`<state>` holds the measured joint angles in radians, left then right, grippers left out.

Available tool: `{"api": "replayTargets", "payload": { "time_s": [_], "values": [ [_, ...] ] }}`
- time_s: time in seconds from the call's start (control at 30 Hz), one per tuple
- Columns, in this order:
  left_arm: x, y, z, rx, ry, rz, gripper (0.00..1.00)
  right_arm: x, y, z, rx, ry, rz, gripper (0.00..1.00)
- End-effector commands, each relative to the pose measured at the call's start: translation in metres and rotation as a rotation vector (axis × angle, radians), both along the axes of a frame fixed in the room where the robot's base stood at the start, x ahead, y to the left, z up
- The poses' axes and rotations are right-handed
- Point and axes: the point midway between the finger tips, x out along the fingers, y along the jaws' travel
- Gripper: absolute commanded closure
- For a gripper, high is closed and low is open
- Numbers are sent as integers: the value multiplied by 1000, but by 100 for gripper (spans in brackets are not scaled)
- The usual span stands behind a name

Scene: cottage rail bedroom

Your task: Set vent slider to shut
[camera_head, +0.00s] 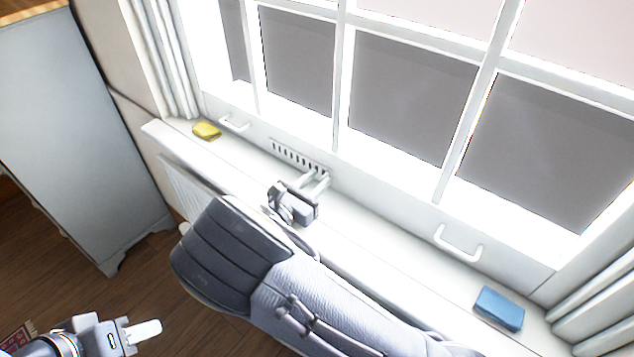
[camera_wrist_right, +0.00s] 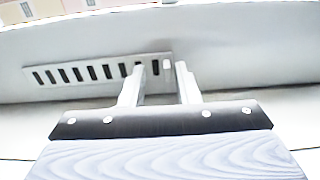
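The vent (camera_head: 298,157) is a white slotted strip low on the window frame, above the sill. In the right wrist view the vent (camera_wrist_right: 88,73) has a row of dark slots, and a small pale slider knob (camera_wrist_right: 167,64) stands near its right end. My right gripper (camera_head: 321,177) is at the vent's right end. In the wrist view its fingers (camera_wrist_right: 158,72) are apart, with the knob showing between the tips, closer to the right finger. I cannot tell whether either finger touches it. My left gripper (camera_head: 143,331) is low at the left, away from the window; its finger gap does not show.
A yellow block (camera_head: 206,131) and a blue block (camera_head: 499,309) lie on the white sill (camera_head: 375,237). White handles (camera_head: 234,124) and (camera_head: 458,246) stick out from the window frame. A radiator (camera_head: 190,190) is under the sill, and a grey cabinet (camera_head: 75,130) stands at left.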

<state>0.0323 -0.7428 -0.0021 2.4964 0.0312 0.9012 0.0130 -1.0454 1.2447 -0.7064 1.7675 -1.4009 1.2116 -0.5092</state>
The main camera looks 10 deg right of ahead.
Motion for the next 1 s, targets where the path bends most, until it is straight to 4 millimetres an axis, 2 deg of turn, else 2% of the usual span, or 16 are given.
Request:
{"api": "replayTargets", "payload": {
  "time_s": [0.3,0.7,1.0],
  "values": [
    [0,0,-1,0,0,0,64,-3,2,-1,0,1,-2,71],
    [0,0,-9,0,0,0,64,-40,50,-1,1,-1,0,71],
    [0,0,-10,0,0,0,64,-49,61,0,-1,1,-2,71]
  ]
}}
